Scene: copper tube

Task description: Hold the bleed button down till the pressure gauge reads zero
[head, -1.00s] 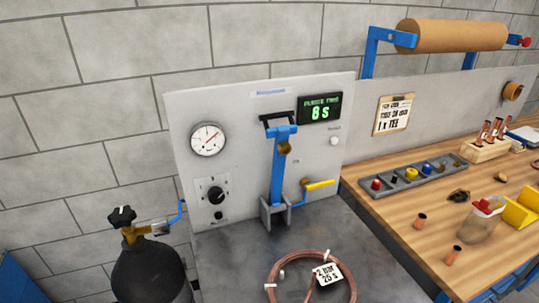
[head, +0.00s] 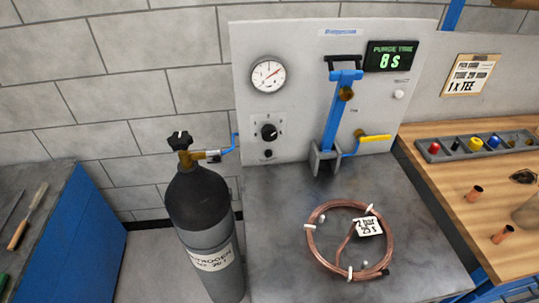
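The pressure gauge (head: 268,74) is a round white dial with a red needle, on the upper left of the grey panel (head: 300,110). The needle points to the upper right. Below it are a black knob (head: 269,132) and a small round black button (head: 268,154); I cannot read a label that tells whether this is the bleed button. A white round button (head: 398,94) sits under the display at the right. Neither of my grippers is in view.
A dark nitrogen cylinder (head: 200,205) stands left of the metal bench (head: 265,270).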

